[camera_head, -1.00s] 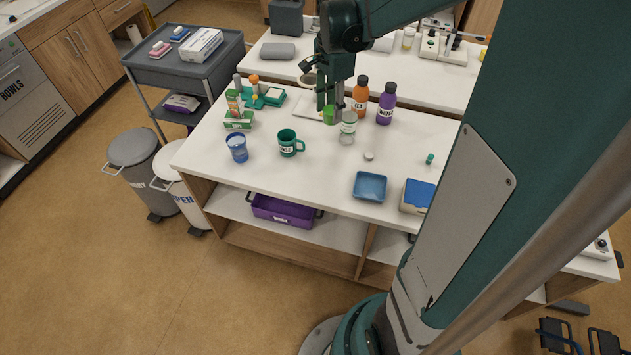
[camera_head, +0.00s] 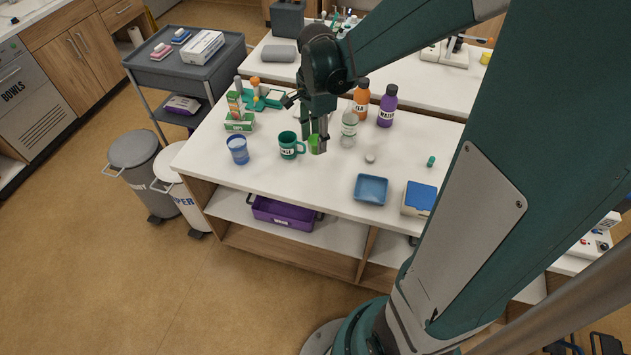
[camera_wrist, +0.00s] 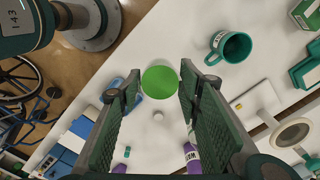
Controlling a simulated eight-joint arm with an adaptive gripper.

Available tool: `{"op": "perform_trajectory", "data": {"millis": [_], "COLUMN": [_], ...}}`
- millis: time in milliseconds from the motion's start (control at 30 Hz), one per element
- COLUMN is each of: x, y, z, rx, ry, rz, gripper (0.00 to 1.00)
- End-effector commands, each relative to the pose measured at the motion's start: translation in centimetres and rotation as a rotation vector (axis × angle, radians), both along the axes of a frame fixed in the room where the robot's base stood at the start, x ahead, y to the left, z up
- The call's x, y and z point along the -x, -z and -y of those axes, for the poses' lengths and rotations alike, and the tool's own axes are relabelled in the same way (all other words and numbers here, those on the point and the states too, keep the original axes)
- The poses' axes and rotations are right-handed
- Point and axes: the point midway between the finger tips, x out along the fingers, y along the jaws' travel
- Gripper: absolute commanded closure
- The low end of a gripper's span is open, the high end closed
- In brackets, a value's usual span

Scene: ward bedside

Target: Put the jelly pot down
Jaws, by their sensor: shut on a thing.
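The green jelly pot (camera_head: 314,144) is between the fingers of my gripper (camera_head: 318,146) in the head view, over the white table between the teal mug and the clear bottle. In the wrist view the pot's round green top (camera_wrist: 160,82) shows between the two fingertips of my gripper (camera_wrist: 156,90). My gripper is shut on it. I cannot tell whether the pot's base touches the table (camera_head: 265,182) or hangs just above it.
The teal mug (camera_head: 290,146) stands close on the left, a blue cup (camera_head: 237,150) beyond it. A clear bottle (camera_head: 349,130) is close on the right, with orange (camera_head: 361,97) and purple (camera_head: 387,106) bottles behind. A blue tray (camera_head: 371,189) sits front right. The table front is clear.

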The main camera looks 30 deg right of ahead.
Motion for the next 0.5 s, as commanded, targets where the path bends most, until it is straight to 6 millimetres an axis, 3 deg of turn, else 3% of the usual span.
{"op": "perform_trajectory", "data": {"millis": [300, 500], "x": [0.0, 0.0], "y": [4.8, 6.3], "z": [0.0, 0.0], "rx": [0.0, 0.0], "ry": [0.0, 0.0], "rz": [0.0, 0.0], "gripper": [0.78, 0.78]}}
